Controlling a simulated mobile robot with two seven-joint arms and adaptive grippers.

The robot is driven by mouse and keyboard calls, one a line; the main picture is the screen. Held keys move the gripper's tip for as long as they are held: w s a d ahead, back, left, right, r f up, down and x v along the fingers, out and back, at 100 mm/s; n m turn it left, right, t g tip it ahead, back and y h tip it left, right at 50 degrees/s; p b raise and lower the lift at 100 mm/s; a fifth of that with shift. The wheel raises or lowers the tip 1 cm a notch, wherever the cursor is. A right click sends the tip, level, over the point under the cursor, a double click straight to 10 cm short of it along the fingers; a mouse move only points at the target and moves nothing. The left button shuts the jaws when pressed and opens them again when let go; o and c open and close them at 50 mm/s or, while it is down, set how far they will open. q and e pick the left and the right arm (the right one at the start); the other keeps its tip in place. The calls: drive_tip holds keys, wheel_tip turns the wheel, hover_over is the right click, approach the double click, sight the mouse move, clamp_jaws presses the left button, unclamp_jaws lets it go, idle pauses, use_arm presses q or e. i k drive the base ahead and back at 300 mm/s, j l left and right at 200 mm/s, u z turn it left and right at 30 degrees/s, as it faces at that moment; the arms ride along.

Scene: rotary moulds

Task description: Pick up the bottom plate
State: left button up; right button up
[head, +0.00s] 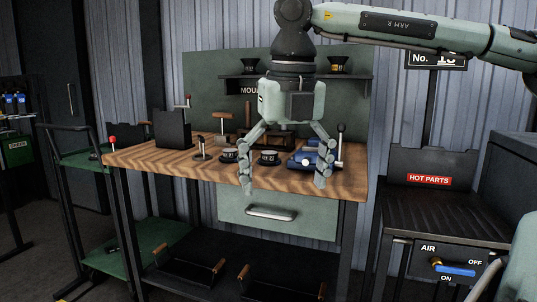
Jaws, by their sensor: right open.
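My right gripper (284,183) hangs down from my right arm in front of the wooden workbench (350,184). Its two fingers are spread wide apart, with nothing between the tips. Behind it on the bench are two small dark round moulds, a left one (229,155) and a middle one (268,157). A blue clamp or vise (304,160) with an upright lever sits right of them, partly hidden by a finger. I cannot tell which piece is the bottom plate. My left gripper is not in view.
A black upright box (173,130) stands on the bench's left. The shelf (232,89) behind holds dark cups. Black trays with wooden handles (190,267) lie on the lower shelf. A dark hot-parts stand (431,210) is at the right, with an air valve (455,268).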

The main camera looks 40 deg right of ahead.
sight(267, 158)
drive_tip(key=i+l, duration=0.55)
drive_tip(key=l, duration=0.15)
drive_tip(key=i+l, duration=0.55)
drive_tip(key=l, duration=0.15)
